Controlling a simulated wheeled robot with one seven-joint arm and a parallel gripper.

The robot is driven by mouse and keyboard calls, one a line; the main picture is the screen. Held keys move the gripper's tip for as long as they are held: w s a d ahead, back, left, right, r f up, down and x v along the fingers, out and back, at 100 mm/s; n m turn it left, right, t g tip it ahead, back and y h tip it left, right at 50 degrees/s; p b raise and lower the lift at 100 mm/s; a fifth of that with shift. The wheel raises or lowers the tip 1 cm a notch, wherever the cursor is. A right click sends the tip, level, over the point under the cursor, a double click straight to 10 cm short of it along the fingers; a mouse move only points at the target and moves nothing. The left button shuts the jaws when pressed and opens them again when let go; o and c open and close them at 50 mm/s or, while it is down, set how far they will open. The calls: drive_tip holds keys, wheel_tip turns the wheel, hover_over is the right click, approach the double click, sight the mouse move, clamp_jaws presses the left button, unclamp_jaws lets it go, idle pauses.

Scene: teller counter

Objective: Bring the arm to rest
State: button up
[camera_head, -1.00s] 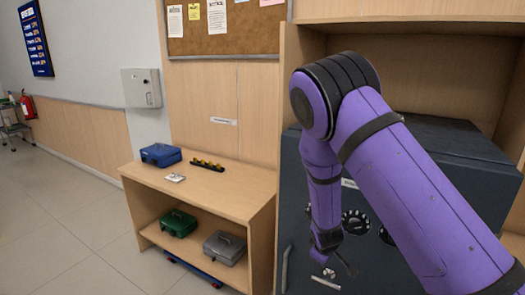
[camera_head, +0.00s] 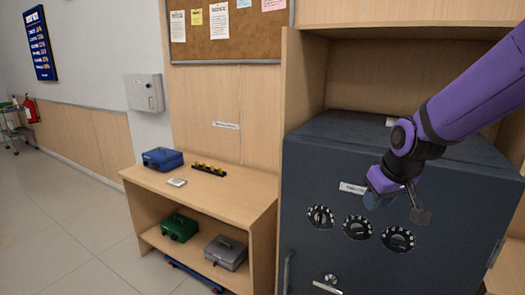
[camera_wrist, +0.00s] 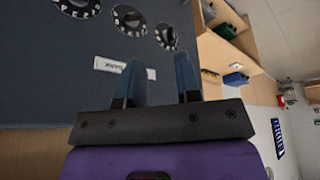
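My arm (camera_head: 470,95) is purple with black joints and reaches in from the right edge in the head view. My gripper (camera_head: 396,207) hangs in front of the dark safe (camera_head: 310,165), near its upper right front. In the wrist view my gripper (camera_wrist: 159,72) has its two fingers apart with nothing between them. The safe's dark front (camera_wrist: 40,70) shows behind the fingers, with its label and dials; I cannot tell how close the fingers are to it.
The safe has several dials (camera_head: 358,228) and a handle (camera_head: 287,272). A wooden shelf unit (camera_head: 235,205) on the left bears a blue cash box (camera_head: 162,158); green (camera_head: 180,227) and grey (camera_head: 226,252) boxes sit below. The floor (camera_head: 60,215) at left is clear.

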drive_tip(key=s+d+r+m, duration=0.1)
drive_tip(key=s+r, duration=0.4)
drive_tip(key=s, duration=0.6)
drive_tip(key=s+d+r+m, duration=0.2)
drive_tip(key=s+r, duration=0.4)
drive_tip(key=s, duration=0.4)
drive_tip(key=shift+s+d+t+h, duration=0.3)
drive_tip(key=shift+s+d+h, duration=0.1)
drive_tip(key=shift+d, duration=0.25)
drive_tip(key=shift+o, duration=0.3)
